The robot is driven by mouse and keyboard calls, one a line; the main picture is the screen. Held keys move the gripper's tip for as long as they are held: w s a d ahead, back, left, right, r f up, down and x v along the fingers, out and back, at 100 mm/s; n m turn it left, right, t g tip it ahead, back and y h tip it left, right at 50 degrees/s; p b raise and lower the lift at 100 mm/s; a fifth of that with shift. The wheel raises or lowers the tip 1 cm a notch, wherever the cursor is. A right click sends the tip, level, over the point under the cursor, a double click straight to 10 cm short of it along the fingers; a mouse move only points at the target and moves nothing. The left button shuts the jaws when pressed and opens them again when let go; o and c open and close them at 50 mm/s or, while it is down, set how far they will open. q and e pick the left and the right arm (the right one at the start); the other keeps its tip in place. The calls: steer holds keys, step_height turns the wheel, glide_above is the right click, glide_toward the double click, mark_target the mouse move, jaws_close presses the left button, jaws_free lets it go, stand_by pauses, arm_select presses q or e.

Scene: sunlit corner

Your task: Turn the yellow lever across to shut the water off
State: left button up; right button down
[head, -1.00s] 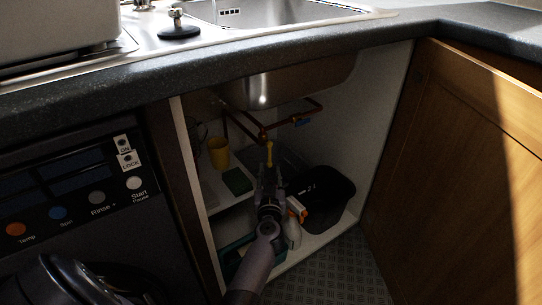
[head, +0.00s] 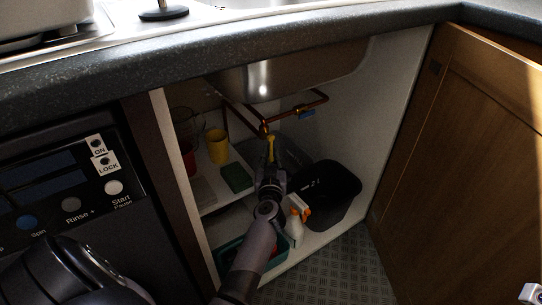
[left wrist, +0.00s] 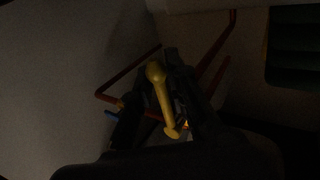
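The yellow lever (head: 270,147) sits on the copper pipework under the sink, inside the open cupboard. It stands nearly upright in the head view. My left gripper (head: 270,166) reaches in from the front, just below and around the lever. In the left wrist view the yellow lever (left wrist: 163,96) lies between the dark fingers of the left gripper (left wrist: 163,100), slightly tilted. The fingers look apart, with no clear grip on it; the dark picture hides whether either touches it.
A yellow cup (head: 217,146) and green sponge (head: 236,178) stand on the left shelf. A spray bottle (head: 296,222) and black bin (head: 335,188) stand lower right. The cupboard door (head: 465,165) is open.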

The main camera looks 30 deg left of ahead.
arm_select(q)
jaws_close()
stand_by(0.3)
stand_by(0.3)
